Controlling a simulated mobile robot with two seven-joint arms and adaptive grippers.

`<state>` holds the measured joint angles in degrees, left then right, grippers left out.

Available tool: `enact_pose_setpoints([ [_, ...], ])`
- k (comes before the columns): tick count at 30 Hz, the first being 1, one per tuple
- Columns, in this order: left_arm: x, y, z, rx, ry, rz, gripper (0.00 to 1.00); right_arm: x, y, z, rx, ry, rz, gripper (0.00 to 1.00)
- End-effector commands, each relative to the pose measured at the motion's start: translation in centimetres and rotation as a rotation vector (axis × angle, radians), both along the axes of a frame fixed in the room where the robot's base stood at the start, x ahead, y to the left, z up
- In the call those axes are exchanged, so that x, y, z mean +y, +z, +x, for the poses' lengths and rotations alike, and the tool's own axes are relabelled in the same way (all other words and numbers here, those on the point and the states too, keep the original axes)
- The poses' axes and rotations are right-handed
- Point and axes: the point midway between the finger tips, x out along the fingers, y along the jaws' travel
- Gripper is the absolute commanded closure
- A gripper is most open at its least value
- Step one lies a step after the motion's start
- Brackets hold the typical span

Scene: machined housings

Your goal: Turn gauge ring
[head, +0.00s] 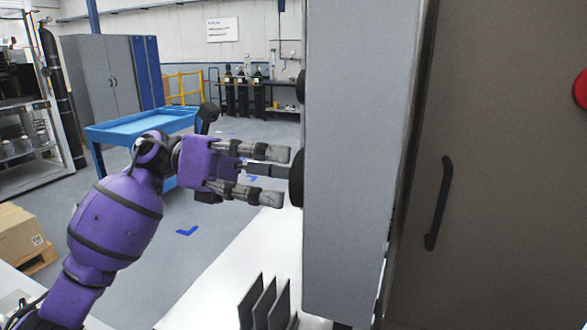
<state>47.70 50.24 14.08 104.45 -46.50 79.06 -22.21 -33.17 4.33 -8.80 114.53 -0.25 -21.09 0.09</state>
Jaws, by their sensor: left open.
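A black disc-shaped part (296,178), seen edge-on, is on the left side of a tall grey housing (360,150); it may be the gauge ring, but its face is hidden. My left gripper (276,176) is just left of it, with its fingers apart and pointing right at it. A dark bar (264,170) lies between the fingers and reaches toward the disc; I cannot tell what it belongs to. The fingertips are close to the disc, and contact cannot be made out. My right gripper is out of view.
A second black round part (301,87) sits higher on the same side. Several dark upright plates (265,305) stand on the white table (225,290) below. A brown-grey cabinet door with a black handle (438,203) fills the right. A blue cart (140,125) stands behind my left arm.

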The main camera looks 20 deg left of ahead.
Motion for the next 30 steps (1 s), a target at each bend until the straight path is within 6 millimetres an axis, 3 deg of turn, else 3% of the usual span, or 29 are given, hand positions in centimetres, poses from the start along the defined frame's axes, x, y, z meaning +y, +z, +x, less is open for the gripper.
enact_pose_setpoints([
  [4,-1.1,0.1,-0.1,0.0,-0.002,-0.001,0.23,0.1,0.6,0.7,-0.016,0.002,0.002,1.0],
  [12,-1.3,-0.1,-0.1,0.002,0.0,0.0,0.23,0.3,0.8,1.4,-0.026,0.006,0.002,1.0],
  [22,-1.3,-0.1,0.0,0.002,0.0,0.0,0.65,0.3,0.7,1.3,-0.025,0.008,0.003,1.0],
  [26,-1.2,0.0,-0.1,0.04,0.001,0.003,0.66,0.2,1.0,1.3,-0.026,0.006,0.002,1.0],
  [30,-1.2,0.3,-0.2,0.228,0.003,0.014,0.66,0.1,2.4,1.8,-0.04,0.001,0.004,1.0],
])
